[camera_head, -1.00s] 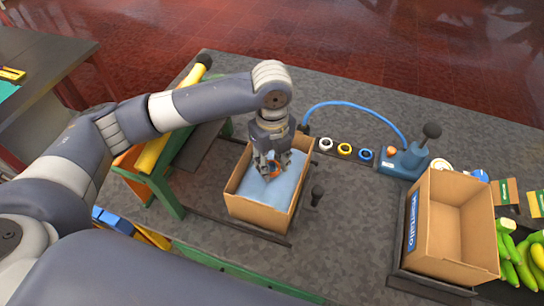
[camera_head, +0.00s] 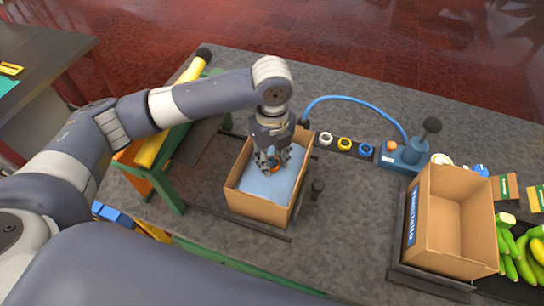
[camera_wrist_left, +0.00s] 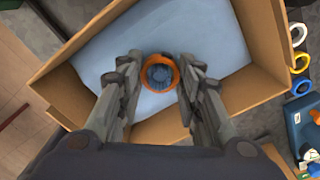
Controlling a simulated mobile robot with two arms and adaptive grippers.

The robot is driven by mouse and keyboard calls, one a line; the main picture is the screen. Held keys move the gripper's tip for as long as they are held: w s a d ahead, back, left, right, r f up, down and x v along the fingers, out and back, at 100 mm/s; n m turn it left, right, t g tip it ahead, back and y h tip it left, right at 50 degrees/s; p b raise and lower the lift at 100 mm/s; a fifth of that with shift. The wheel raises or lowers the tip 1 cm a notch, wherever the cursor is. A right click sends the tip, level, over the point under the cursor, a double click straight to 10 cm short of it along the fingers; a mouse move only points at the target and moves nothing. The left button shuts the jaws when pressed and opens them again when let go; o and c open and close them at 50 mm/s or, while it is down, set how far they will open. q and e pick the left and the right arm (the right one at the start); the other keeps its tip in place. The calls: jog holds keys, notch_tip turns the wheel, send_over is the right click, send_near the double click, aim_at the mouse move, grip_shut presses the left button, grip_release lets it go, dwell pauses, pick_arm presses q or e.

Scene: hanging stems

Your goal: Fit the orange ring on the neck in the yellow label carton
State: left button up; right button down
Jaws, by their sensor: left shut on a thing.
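The orange ring (camera_wrist_left: 176,74) is between the fingertips of my left gripper (camera_wrist_left: 160,80), in the middle of the left wrist view. In the head view my left gripper (camera_head: 270,160) is over an open brown carton (camera_head: 254,207) with a pale blue liner (camera_head: 266,186), and only a bit of orange (camera_head: 271,170) shows. A darker blue, ribbed round shape (camera_wrist_left: 160,74) shows through the ring in the wrist view. I cannot tell whether the ring is around it or above it. No yellow label shows on this carton. My right gripper is not in view.
White, yellow and blue rings (camera_head: 344,144) stand in a row right of the carton. A blue device (camera_head: 405,155) with a hose is beyond them. An empty carton with a blue label (camera_head: 452,220) and bananas (camera_head: 512,250) are at right. A yellow-topped green frame (camera_head: 168,190) is left.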

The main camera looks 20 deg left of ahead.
pick_arm(q)
jog(key=shift+f, duration=0.55)
dwell(0.5)
jog(key=o, duration=1.2)
jog(key=shift+r, duration=0.1)
jog(key=shift+r+p, duration=1.4)
jog(key=shift+p, duration=0.7)
